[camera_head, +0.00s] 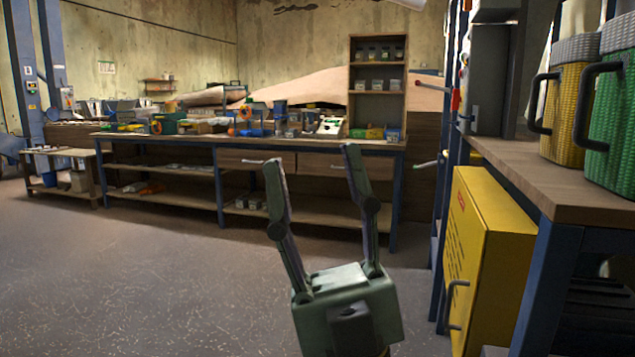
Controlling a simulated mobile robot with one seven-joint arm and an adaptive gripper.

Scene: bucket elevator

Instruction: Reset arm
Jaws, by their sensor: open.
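My gripper (314,165) shows in the lower middle of the head view. Its two dark fingers point up and stand well apart, with nothing between them. The pale green gripper body is at the bottom of the view, and the rest of my arm is out of view below. The gripper is in free space in front of the workbench and touches nothing that I can see.
A long workbench (256,141) with tools and drawers stands at the back. At right, a wooden-topped table (545,183) bears a yellow basket (568,95) and a green basket (612,125). A yellow cabinet (485,255) stands beside it. The grey floor (150,280) at left is clear.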

